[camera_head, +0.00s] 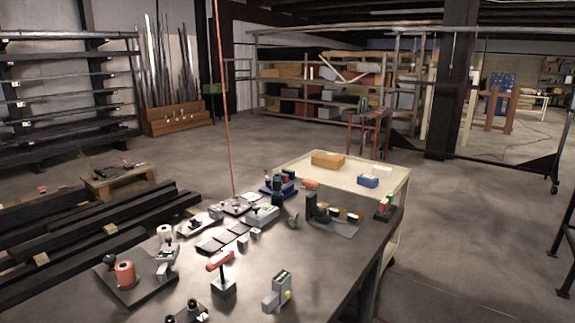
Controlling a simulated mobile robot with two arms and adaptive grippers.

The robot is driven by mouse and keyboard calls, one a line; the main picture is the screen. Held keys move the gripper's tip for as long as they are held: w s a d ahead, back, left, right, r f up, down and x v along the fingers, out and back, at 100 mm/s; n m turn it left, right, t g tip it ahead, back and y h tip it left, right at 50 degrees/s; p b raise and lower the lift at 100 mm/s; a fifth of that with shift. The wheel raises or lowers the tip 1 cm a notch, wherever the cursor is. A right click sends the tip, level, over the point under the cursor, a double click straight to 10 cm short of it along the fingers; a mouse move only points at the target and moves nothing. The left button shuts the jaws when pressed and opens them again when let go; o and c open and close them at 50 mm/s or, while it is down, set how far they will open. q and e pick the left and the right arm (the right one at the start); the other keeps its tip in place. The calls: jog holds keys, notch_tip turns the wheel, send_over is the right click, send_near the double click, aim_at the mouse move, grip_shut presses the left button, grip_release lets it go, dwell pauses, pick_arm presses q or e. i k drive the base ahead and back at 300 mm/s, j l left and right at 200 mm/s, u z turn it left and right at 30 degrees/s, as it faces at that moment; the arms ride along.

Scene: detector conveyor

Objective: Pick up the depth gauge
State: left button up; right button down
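The dark workbench (318,273) holds many small tools and devices. I cannot tell for sure which one is the depth gauge. A grey instrument (262,216) lies farther back, beside a dark upright device (277,188). Neither of my grippers shows in the head view.
A cream cart (393,178) with an orange box (328,160) and a blue box (368,181) stands behind the bench. Dark beams (80,250) lie at left. A thin red pole (224,100) rises behind the bench. The floor at right (470,240) is largely clear.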

aim_at(282, 283)
jog(key=k+l, duration=0.15)
jog(key=k, duration=0.4)
jog(key=k+l, duration=0.1)
jog(key=k, duration=0.4)
